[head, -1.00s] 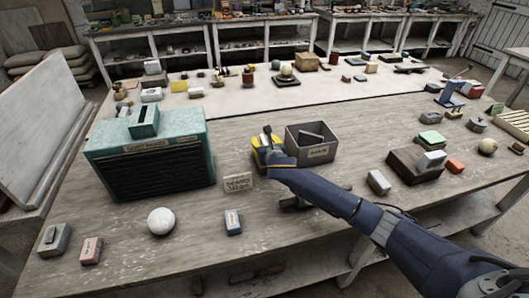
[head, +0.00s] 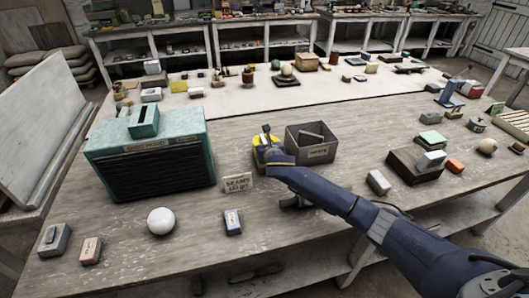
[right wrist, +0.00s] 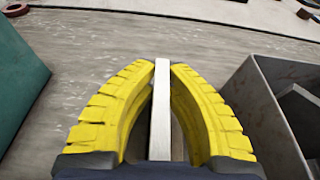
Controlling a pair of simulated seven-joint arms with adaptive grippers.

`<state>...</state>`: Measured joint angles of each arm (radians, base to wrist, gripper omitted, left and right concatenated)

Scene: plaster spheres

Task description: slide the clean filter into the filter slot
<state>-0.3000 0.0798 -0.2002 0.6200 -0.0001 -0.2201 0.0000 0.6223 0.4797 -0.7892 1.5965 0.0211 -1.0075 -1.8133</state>
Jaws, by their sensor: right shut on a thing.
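The clean filter (right wrist: 161,115) is a thin pale panel seen edge-on in the right wrist view. My right gripper (head: 267,146) has its yellow fingers shut on it, one on each side. In the head view the filter is mostly hidden by the gripper. The gripper is over the table between the teal housing (head: 187,128) and the grey bin. The filter slot (head: 144,119) appears as a dark opening in a raised teal collar on top of the housing, left of the gripper. My left gripper is not in view.
The grey bin (head: 310,153) right of the gripper holds a dark flat piece. The housing's side also shows in the right wrist view (right wrist: 18,75). Bare table lies between housing and gripper.

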